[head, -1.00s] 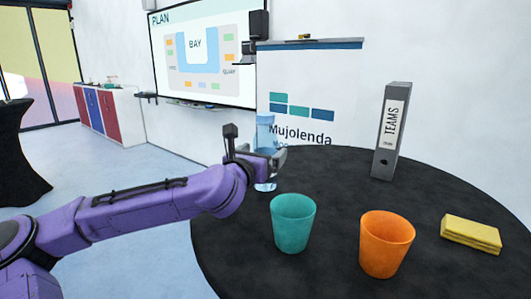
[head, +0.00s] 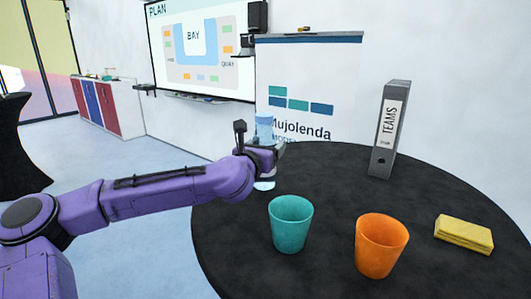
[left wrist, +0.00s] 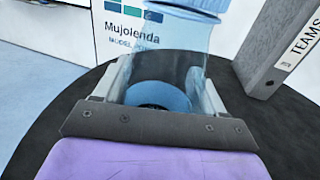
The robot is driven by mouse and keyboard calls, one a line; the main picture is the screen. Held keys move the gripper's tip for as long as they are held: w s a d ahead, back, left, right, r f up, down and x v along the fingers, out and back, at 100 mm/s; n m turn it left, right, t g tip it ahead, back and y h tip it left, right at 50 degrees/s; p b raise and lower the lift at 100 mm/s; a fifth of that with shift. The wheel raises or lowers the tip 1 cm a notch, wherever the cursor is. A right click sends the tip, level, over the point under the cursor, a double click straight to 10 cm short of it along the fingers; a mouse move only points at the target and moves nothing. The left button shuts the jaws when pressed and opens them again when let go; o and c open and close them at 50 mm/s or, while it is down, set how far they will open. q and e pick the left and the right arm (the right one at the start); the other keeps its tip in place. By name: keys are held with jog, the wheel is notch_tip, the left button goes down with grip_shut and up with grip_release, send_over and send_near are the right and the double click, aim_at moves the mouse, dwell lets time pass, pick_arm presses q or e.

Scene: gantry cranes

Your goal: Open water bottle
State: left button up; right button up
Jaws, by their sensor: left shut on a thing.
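The clear blue water bottle (head: 264,130) is upright at the table's far left part. Its blue top shows in the left wrist view (left wrist: 190,10), cut off by the upper edge, so I cannot tell if a separate cap is on it. My left gripper (head: 266,157) is shut on the bottle's body, and a finger stands on each side of it in the left wrist view (left wrist: 165,85). The gripper hides the bottle's middle in the head view. I cannot tell whether its base touches the table. My right gripper is not in view.
The round black table (head: 330,180) holds a teal cup (head: 290,224) and an orange cup (head: 380,246) nearer me. A grey binder (head: 389,130) stands at the back. The table middle is clear.

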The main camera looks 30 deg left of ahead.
aim_at(273, 137)
pick_arm(q)
notch_tip(273, 137, up, 3)
jog(key=shift+r, duration=0.1)
jog(key=d+r, duration=0.1)
jog(key=s+d+r+b, duration=0.1)
jog(key=d+r+b, duration=0.1)
jog(key=shift+s+r, duration=0.35)
jog(key=s+d+r+b, duration=0.3)
jog(key=s+d+r, duration=0.2)
jog(key=d, duration=0.4)
jog(key=shift+s+d+r, duration=0.15)
jog(key=shift+r, duration=0.45)
jog(key=o, duration=0.4)
jog(key=c, duration=0.7)
